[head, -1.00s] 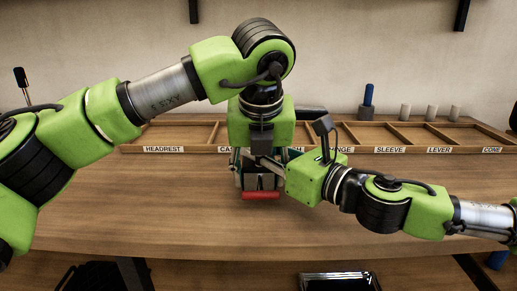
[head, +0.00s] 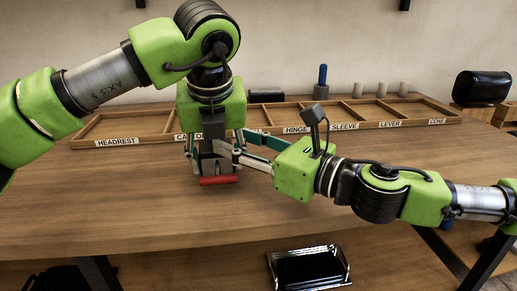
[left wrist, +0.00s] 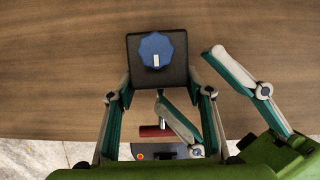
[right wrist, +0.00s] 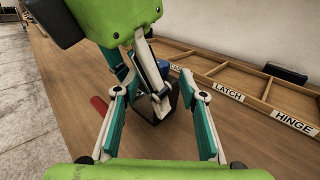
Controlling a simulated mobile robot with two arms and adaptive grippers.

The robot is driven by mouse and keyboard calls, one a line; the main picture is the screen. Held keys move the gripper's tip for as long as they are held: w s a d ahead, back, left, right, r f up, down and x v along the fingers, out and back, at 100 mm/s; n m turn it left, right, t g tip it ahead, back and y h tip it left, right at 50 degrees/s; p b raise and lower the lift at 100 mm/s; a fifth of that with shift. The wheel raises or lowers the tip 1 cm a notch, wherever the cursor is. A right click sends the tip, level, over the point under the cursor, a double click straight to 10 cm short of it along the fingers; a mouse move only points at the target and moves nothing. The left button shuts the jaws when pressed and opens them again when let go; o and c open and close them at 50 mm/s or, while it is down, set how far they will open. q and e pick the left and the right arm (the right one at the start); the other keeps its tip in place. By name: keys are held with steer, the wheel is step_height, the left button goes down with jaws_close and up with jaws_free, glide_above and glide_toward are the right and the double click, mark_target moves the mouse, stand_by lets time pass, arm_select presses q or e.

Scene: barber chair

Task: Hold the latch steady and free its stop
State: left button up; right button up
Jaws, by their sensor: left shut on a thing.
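The latch is a dark square block with a blue knob (left wrist: 157,50) on its face. My left gripper (left wrist: 160,94) points down and is shut on the block (left wrist: 135,75), a finger on each side. A red bar (head: 218,180) shows at its near side in the head view, and also in the right wrist view (right wrist: 100,105). I cannot tell which part is the stop. My right gripper (right wrist: 158,108) comes in from the right, open and empty. In the left wrist view, one of its fingers reaches just below the block and the other stands to the right, apart from it.
A wooden tray (head: 130,125) with labelled compartments runs along the back of the table. Behind it stand a blue-topped peg (head: 322,82) and several pale cylinders. A black headrest (head: 482,87) is at the back right. A shiny black tray (head: 308,268) lies below the table's front edge. The front tabletop is clear.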

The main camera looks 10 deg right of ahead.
steer(key=v, duration=0.5)
steer(key=shift+s+d, duration=0.3)
arm_select(q)
steer(key=o, duration=1.6)
steer(key=shift+c, duration=0.2)
